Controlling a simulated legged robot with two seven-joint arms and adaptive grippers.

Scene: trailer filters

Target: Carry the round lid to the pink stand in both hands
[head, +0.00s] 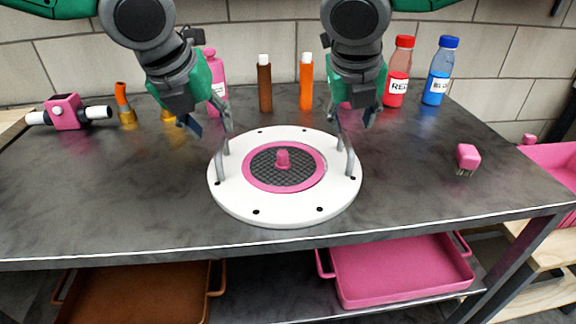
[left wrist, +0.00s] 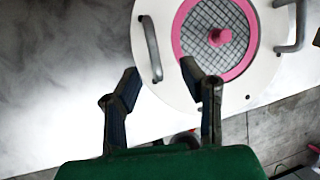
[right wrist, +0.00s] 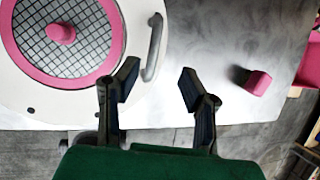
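The round lid (head: 230,198) is a white disc with a pink ring, dark mesh and a pink centre knob. It lies flat on the dark table, with a grey upright handle on each side. My left gripper (head: 211,128) is open and empty above the lid's left handle (left wrist: 151,48). My right gripper (head: 355,122) is open and empty above the right handle (right wrist: 153,48). In each wrist view, the handle shows beyond the gap between the fingertips. I cannot pick out a thing that is clearly the pink stand.
Behind the lid stand brown (head: 265,88) and orange (head: 306,88) tubes, a red bottle (head: 397,85) and a blue bottle (head: 436,85). A pink brush (head: 467,157) is at right. Pink (head: 400,280) and brown (head: 140,296) trays are below. The table's front left is clear.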

